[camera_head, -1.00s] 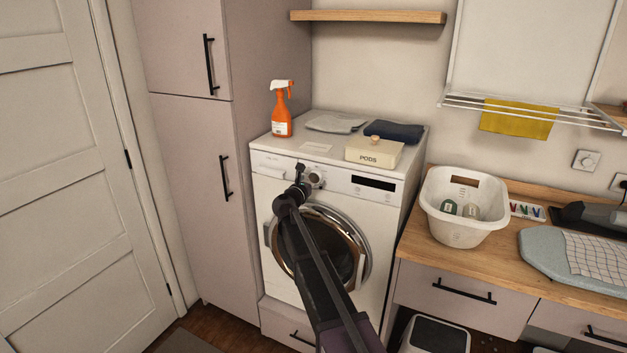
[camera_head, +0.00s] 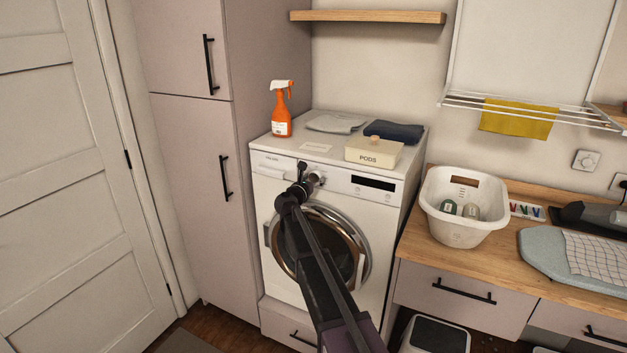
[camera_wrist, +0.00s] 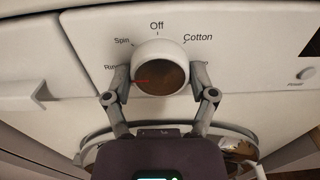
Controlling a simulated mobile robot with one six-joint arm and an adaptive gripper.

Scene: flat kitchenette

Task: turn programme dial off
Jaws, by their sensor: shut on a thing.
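The programme dial (camera_wrist: 160,66) is a round white knob with a brown face on the front panel of the white washing machine (camera_head: 384,208). In the wrist view, a red pointer mark on its face points left, towards the label that starts "Rin", partly hidden by my left finger. "Off" is printed straight above the dial, "Spin" at upper left and "Cotton" at upper right. My gripper (camera_wrist: 159,76) is shut on the dial, one finger on each side. In the head view, the dial (camera_head: 318,178) is partly hidden by my gripper (camera_head: 308,180).
The round door lies below my gripper. An orange spray bottle (camera_head: 281,112), folded cloths (camera_head: 393,131) and a PODS box (camera_head: 373,153) stand on the machine top. A tall cabinet (camera_head: 195,180) is at left, a worktop with a white basket (camera_head: 465,225) at right.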

